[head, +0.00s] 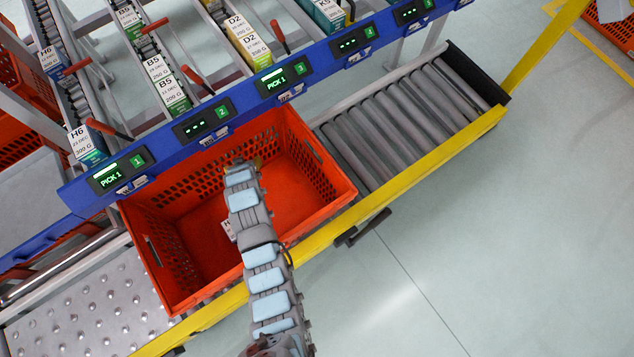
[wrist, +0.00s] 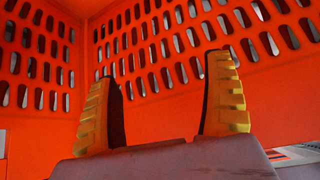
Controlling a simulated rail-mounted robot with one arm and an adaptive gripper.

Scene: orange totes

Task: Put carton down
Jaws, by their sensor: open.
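The orange tote (head: 325,165) stands on the conveyor, and my arm reaches down into it. A small white carton (head: 228,229) with a dark letter H shows beside my arm inside the tote; most of it is hidden by the arm. My gripper (head: 243,163) is at the far side of the tote, small and partly hidden in the head view. In the wrist view my gripper (wrist: 165,105) has its two yellow fingers apart with nothing between them, facing the tote's perforated walls (wrist: 165,60). A white patch with red and blue marks shows at the lower right there; I cannot tell what it is.
A blue rail (head: 230,105) with lit pick displays runs behind the tote. Sloped lanes hold H6 (head: 82,142), B5 (head: 172,95) and D2 cartons (head: 250,45). Empty rollers (head: 405,130) lie to the right, a studded plate (head: 90,310) to the left, a yellow beam (head: 420,155) in front.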

